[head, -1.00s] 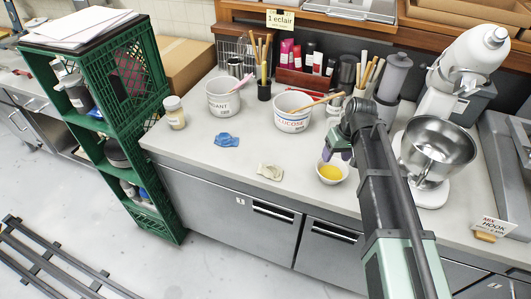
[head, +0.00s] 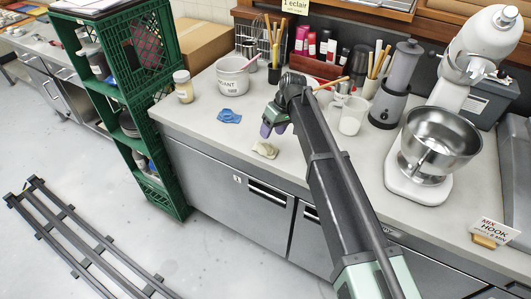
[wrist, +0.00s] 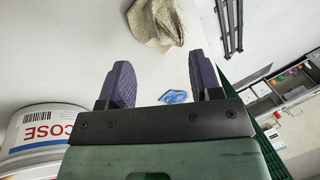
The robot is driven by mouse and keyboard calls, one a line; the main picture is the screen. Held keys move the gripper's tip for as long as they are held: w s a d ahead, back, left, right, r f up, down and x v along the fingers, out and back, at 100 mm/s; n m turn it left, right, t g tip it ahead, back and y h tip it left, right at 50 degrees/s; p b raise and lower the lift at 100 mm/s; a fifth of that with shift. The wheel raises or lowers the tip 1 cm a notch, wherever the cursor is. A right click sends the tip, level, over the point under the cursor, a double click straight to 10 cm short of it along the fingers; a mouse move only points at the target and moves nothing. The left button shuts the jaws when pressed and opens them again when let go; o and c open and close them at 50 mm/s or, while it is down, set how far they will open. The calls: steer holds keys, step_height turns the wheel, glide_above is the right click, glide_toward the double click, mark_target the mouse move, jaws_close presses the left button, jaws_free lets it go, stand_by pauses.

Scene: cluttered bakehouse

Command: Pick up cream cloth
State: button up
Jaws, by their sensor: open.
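The cream cloth (head: 265,149) lies crumpled near the front edge of the worktop in the head view. It also shows at the top of the wrist view (wrist: 157,24), beyond my fingertips. My gripper (head: 273,126) is just behind and above the cloth in the head view. Its two purple fingers (wrist: 160,66) are spread apart with nothing between them, and they do not touch the cloth.
The glucose bucket (wrist: 42,128) is close beside my gripper. A white bucket (head: 231,74), a jar (head: 183,87), a white jug (head: 352,116) and a mixer (head: 431,150) stand around. Worktop (head: 205,133) left of the cloth is clear.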

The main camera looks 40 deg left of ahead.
steer(key=b+x, duration=0.5)
steer(key=shift+f, duration=0.2)
steer(key=shift+r, duration=0.25)
steer(key=c, duration=0.6)
steer(key=shift+r+p, duration=0.1)
steer(key=shift+p, duration=0.2)
step_height(320, 180, up, 20)
steer(key=p, duration=1.9)
steer(key=shift+p, duration=0.4)
